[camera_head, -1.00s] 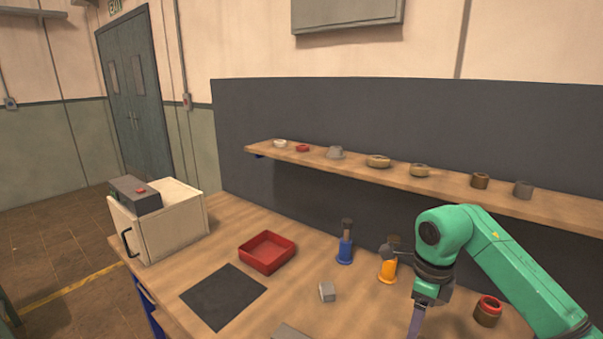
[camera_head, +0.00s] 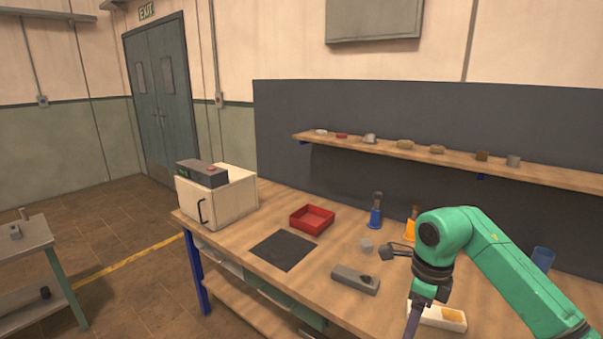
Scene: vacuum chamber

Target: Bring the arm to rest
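My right arm (camera_head: 490,260), green with dark joints, comes in from the lower right and bends down over the front right of the workbench. My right gripper (camera_head: 412,323) points down at the bottom edge of the picture. Only a narrow part of it shows, and its fingertips are cut off, so I cannot tell if it is open or holds anything. My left arm and gripper are not in view.
The wooden workbench (camera_head: 345,250) holds a white box (camera_head: 225,203), red tray (camera_head: 312,220), black mat (camera_head: 283,251), grey block (camera_head: 355,279), blue-based tool (camera_head: 376,212) and pale tray (camera_head: 440,317) close to my arm. A side table (camera_head: 30,240) stands left. Floor between is clear.

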